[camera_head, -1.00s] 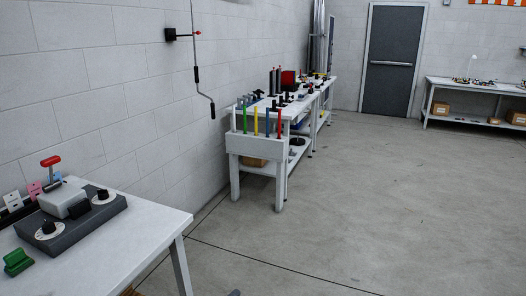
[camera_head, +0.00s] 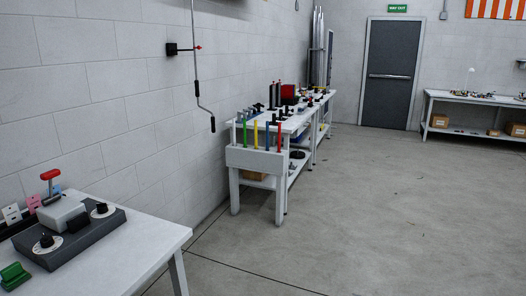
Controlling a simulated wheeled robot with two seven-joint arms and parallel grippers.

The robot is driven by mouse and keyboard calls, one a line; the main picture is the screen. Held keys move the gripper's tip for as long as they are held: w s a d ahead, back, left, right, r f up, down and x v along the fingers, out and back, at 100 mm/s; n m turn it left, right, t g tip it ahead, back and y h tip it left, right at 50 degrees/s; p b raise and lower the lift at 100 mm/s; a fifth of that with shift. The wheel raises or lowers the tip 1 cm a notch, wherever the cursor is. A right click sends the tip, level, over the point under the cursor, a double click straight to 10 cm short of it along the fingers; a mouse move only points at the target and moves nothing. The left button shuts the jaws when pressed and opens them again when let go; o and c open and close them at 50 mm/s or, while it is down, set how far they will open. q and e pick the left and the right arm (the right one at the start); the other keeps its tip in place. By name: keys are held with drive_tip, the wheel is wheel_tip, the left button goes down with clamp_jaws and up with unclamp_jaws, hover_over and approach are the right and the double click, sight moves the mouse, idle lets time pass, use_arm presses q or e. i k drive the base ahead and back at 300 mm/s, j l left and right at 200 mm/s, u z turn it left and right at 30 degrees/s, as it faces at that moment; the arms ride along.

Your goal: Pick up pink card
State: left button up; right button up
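A small pink card (camera_head: 34,203) stands upright at the left end of the near white table, close to the wall. It is between white cards (camera_head: 12,214) on its left and a blue card (camera_head: 57,189) on its right. It is partly hidden behind the grey control box with a red-topped lever (camera_head: 60,217). Neither of my grippers shows in the head view.
The near white table (camera_head: 130,254) also holds a green block (camera_head: 14,276). A second workbench (camera_head: 254,160) with coloured handles stands along the wall. A further table (camera_head: 470,97) is at the back right, near a grey door (camera_head: 390,75). The floor (camera_head: 350,200) is open.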

sight(34, 202)
drive_tip(key=u, duration=1.4)
